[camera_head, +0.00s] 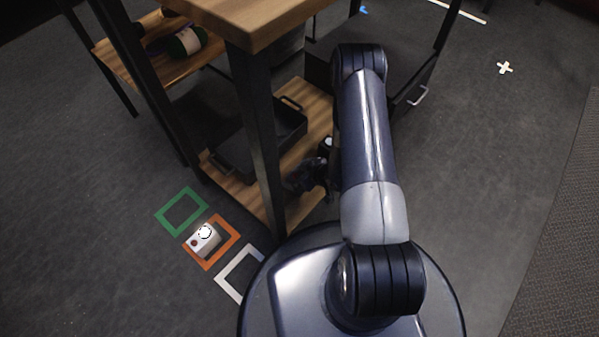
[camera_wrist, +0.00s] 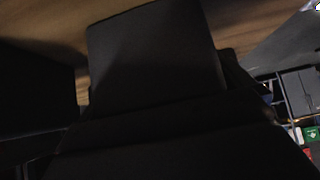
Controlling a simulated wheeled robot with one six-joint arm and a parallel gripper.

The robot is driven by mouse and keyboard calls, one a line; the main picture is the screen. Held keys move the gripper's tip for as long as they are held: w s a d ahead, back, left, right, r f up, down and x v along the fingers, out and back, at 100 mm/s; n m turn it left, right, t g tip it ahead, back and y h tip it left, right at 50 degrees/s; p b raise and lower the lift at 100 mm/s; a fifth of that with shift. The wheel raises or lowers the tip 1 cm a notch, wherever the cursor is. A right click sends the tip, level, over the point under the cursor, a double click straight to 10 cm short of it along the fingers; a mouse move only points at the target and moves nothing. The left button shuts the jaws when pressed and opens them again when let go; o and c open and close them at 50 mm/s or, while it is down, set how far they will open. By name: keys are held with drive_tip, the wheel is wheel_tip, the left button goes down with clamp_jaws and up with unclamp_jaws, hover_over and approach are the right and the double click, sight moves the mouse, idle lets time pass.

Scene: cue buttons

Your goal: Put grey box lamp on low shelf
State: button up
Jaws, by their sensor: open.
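A small pale grey box (camera_head: 203,239) with a red dot and a bright round top stands on the floor in the orange square; it looks like the grey box lamp. The low shelf (camera_head: 248,196) is the lower wooden board of the black-legged table, close above the floor. My gripper (camera_head: 303,180) is open at the low shelf's right side, partly hidden by my arm and dark against the shelf. It is right of the box and well apart from it. In the wrist view a large dark shape fills the middle, with wood behind; I see no lamp there.
A black tray (camera_head: 262,140) with handles takes up much of the low shelf. The table leg (camera_head: 258,130) stands between the box and my gripper. Green (camera_head: 181,211) and white (camera_head: 240,273) floor squares flank the orange one (camera_head: 226,243). Floor at left is clear.

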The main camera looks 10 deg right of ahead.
drive_tip(key=p+v, duration=0.4)
drive_tip(key=v, duration=0.6)
drive_tip(key=shift+s+d+r, duration=0.2)
drive_tip(key=shift+r, duration=0.1)
idle(0.6)
